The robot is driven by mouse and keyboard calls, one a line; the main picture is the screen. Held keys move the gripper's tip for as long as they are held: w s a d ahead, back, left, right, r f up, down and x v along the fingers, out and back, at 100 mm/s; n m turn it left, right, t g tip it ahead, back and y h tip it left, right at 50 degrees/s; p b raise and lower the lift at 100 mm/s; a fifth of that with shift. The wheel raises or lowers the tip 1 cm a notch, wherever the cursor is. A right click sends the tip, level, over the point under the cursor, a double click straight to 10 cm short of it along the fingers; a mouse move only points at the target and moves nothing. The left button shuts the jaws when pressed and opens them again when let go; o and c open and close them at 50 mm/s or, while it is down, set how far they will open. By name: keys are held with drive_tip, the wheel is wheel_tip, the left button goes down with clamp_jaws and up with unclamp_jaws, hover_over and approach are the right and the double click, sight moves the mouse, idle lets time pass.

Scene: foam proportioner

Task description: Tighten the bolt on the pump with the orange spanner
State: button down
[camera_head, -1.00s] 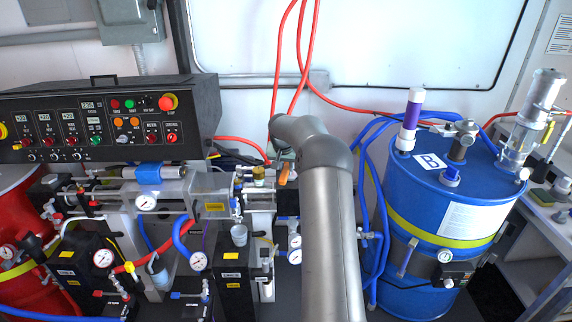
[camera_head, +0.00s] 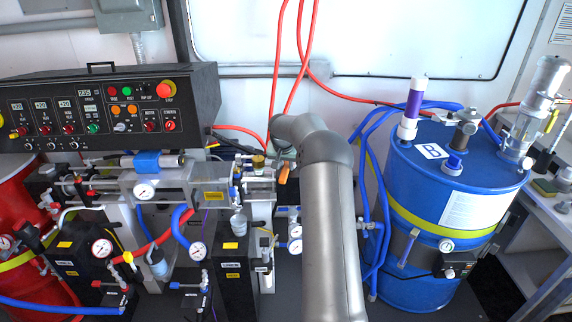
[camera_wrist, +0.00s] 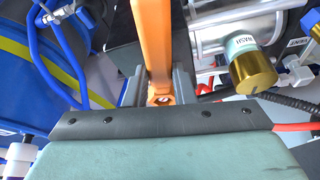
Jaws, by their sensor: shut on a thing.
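The orange spanner (camera_wrist: 153,45) stands between the two fingers of my gripper (camera_wrist: 160,84), which is shut on it. The spanner runs away from the gripper toward the top of the wrist view, and its far end is out of frame. In the head view a small piece of the orange spanner (camera_head: 283,174) shows beside my grey arm, next to the right end of the silver pump (camera_head: 185,186). Part of the pump (camera_wrist: 205,50) is to the right of the spanner in the wrist view. I cannot make out the bolt, or whether the spanner touches anything.
A gold-capped cylinder (camera_wrist: 255,78) is close on the gripper's right. A blue drum (camera_head: 455,215) with blue hoses stands right of my arm. A black control panel (camera_head: 110,108) is behind the pump at left. Red hoses (camera_head: 297,60) hang behind my arm.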

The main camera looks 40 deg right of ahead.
idle(0.3)
drive_tip(key=shift+w+a+m+b, duration=0.3)
drive_tip(key=shift+m+b, duration=0.2)
drive_tip(key=shift+m, duration=0.1)
drive_tip(key=shift+w+r+m+h, duration=0.1)
drive_tip(key=shift+m+h, duration=0.2)
drive_tip(key=shift+w+a+m+g, duration=0.25)
drive_tip(key=shift+m+g, duration=0.15)
drive_tip(key=shift+m, duration=0.1)
drive_tip(key=shift+w+m, duration=0.15)
drive_tip(key=shift+m, duration=0.35)
